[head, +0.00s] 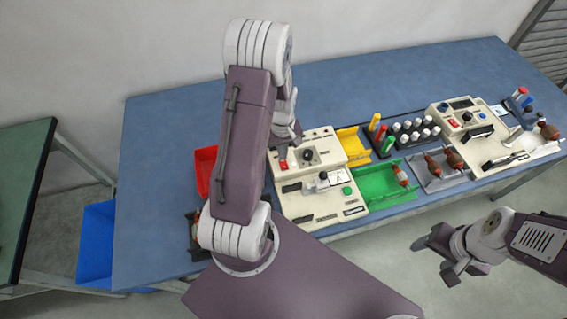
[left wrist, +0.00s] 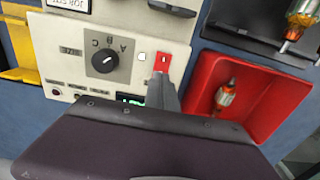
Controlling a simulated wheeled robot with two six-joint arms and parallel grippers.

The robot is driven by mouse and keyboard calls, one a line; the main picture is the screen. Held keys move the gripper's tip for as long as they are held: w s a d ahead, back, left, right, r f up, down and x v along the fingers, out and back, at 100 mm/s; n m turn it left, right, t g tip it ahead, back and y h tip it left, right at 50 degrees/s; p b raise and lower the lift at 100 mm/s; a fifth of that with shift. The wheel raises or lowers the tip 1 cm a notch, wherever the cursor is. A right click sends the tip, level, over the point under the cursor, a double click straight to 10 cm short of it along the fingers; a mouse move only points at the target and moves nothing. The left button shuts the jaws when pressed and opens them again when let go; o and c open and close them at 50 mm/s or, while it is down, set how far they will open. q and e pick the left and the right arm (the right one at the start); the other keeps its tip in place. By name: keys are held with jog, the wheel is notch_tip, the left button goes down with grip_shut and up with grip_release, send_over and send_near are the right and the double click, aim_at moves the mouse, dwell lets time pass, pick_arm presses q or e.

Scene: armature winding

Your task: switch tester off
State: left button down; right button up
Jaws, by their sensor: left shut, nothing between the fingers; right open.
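A cream control unit (head: 322,150) stands on the blue bench in the head view, with a black knob and a red switch (head: 283,165). In the left wrist view its panel (left wrist: 75,70) has a knob (left wrist: 105,61) marked A, B, C and SIZE, a red rocker switch (left wrist: 163,61) and a partly hidden lit display. My left gripper (head: 292,138) is shut and empty; its tip (left wrist: 161,75) is at the lower end of the red switch. I cannot tell whether it touches. My right gripper (head: 433,258) is open and empty, in front of the bench.
A second cream unit (head: 440,113) with a display, knob and red switch stands further right. A red bin (head: 204,170) is left of the near unit, with a green tray (head: 380,186) and a yellow tray (head: 354,146) on its right. A grey tray (head: 432,184) holds armatures.

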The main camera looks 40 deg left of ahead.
pick_arm(q)
jog(key=shift+f+b, duration=0.65)
jog(key=shift+f, duration=0.25)
dwell(0.4)
notch_tip(320, 180, up, 7)
jog(key=p, duration=0.6)
jog(key=shift+r+p, duration=0.1)
jog(key=shift+p, duration=0.25)
